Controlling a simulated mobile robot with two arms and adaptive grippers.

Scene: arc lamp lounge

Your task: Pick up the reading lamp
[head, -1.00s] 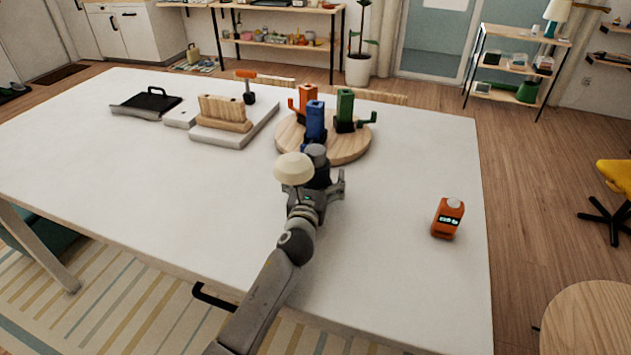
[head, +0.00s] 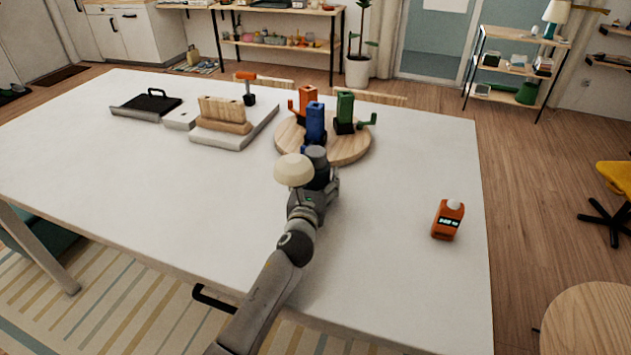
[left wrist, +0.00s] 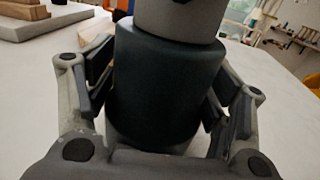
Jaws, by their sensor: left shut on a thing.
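The reading lamp has a cream dome shade (head: 293,170) and a dark cylindrical body with a grey top (head: 317,155). It stands near the middle of the white table, in front of the round wooden board. My left gripper (head: 322,180) is shut around the dark body, low on it. In the left wrist view the dark body (left wrist: 165,90) fills the space between the two fingers, with a grey part above it. The shade is not seen there, and how it joins the body is hidden. My right gripper is not in view.
The round wooden board (head: 350,152) behind the lamp bears orange, blue and green crank-like devices. An orange device (head: 447,220) stands to the right. A tray (head: 235,140) with a wooden holder lies at the back left. The table's front left is clear.

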